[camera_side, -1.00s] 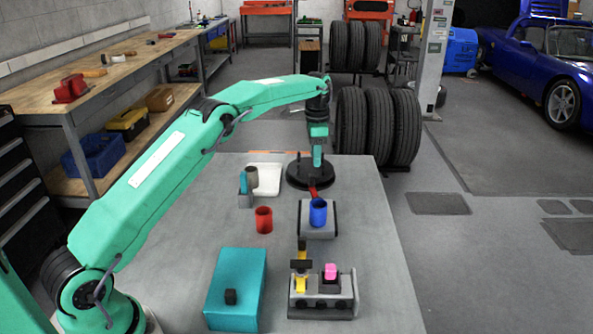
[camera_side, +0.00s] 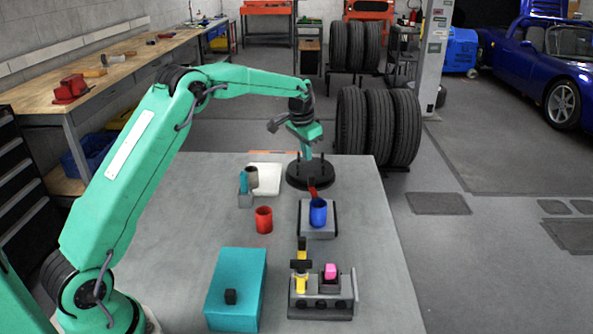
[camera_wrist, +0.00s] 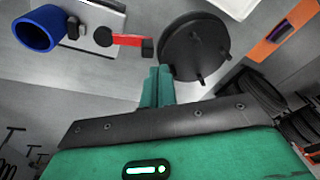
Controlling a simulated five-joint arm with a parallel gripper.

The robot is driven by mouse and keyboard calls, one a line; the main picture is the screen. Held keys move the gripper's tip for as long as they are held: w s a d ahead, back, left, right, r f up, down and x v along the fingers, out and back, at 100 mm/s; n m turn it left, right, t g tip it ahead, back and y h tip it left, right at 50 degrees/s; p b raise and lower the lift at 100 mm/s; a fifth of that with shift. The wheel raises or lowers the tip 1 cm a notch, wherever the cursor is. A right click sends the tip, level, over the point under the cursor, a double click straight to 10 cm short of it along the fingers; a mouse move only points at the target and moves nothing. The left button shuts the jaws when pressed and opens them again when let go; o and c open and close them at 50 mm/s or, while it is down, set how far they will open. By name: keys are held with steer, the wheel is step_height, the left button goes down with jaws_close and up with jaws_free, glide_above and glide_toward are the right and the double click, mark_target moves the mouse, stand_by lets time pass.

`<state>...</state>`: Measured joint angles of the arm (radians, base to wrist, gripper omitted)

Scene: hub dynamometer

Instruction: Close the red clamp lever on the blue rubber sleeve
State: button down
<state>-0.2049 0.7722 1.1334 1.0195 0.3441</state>
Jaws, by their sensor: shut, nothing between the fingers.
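The blue rubber sleeve (camera_side: 318,212) stands upright on a grey fixture block in the side view. It also shows at the top left of the wrist view (camera_wrist: 38,28). The red clamp lever (camera_side: 312,191) sticks out from behind the sleeve toward the black disc. In the wrist view the lever (camera_wrist: 128,40) points away from the sleeve and ends in a black tip. My gripper (camera_side: 306,156) is shut and empty, behind the lever and above the disc. Its teal fingertips (camera_wrist: 157,74) show just beyond the lever's black tip, apart from it in the picture.
A black round disc with pegs (camera_side: 300,181) stands behind the sleeve. A red cup (camera_side: 264,219), a grey cup (camera_side: 252,176) and a white tray (camera_side: 268,176) are to the left. A teal box (camera_side: 236,285) and a grey rack (camera_side: 318,300) stand nearer the front.

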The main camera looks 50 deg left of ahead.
mark_target(315, 190)
steer(key=s+a+n+t+y, duration=0.1)
steer(key=s+n+t, duration=0.3)
steer(key=s+n, duration=0.8)
steer(key=shift+r+t+y, duration=0.25)
steer(key=shift+t+y, duration=0.05)
steer(key=shift+t, duration=0.1)
steer(key=shift+w+a+f, duration=0.1)
steer(key=x, duration=0.6)
steer(key=d+x, duration=0.1)
steer(key=x, duration=0.2)
steer(key=shift+w+a+f, duration=0.1)
steer(key=shift+w+f, duration=0.1)
steer(key=shift+f, duration=0.1)
steer(key=shift+w+d, duration=0.25)
steer(key=shift+w, duration=0.25)
steer(key=shift+w+d, duration=0.3)
steer(key=shift+w, duration=0.15)
steer(key=shift+w+d, duration=0.5)
steer(key=shift+w, duration=0.3)
steer(key=shift+w, duration=0.1)
